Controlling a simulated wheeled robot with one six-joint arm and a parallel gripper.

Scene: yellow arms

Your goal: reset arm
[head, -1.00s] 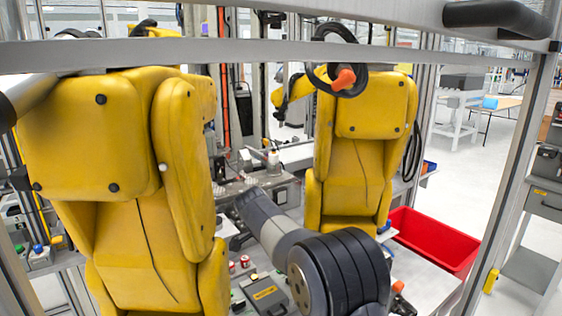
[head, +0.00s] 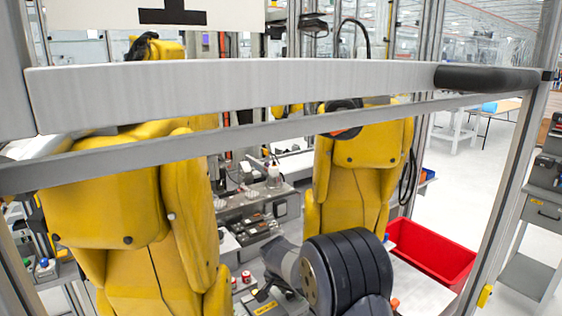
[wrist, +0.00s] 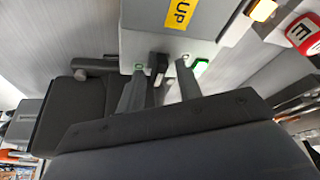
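My gripper (wrist: 160,72) shows in the wrist view with its two grey fingers spread apart. A small black part (wrist: 158,67) shows between the fingertips; I cannot tell whether it touches them, but no grip on it is visible. A pale panel with a yellow "UP" label (wrist: 181,12) is just beyond the fingertips. In the head view my dark grey arm is folded low at the middle right, its black ribbed joint nearest the camera. The gripper itself is hidden there.
Two yellow robot arms (head: 120,215) (head: 352,190) stand ahead behind a grey frame bar (head: 240,92) with a black handle (head: 487,79). A red bin (head: 432,253) sits at the right. A red emergency button (wrist: 303,32) is at the wrist view's right. White floor is open at far right.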

